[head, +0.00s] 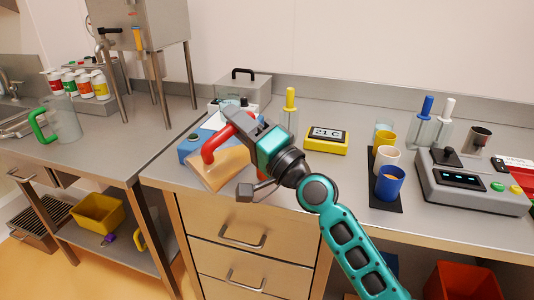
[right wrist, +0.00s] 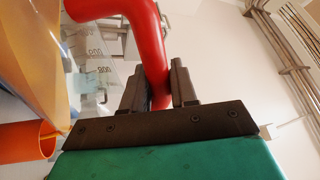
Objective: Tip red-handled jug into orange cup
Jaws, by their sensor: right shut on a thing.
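My right gripper (head: 248,120) is shut on the red handle (head: 215,142) of a clear jug. The handle also shows between the fingers in the right wrist view (right wrist: 150,50). In the head view the cup is mostly hidden behind my right gripper and wrist. My left gripper is out of view.
A blue device (head: 194,146) stands beside the jug. To the right are a yellow timer (head: 327,141), a blue cup (head: 389,184) among others on a black mat, and a grey device (head: 470,188). A yellow-handled jug (head: 289,118) stands behind. A green-handled jug (head: 64,122) is far left.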

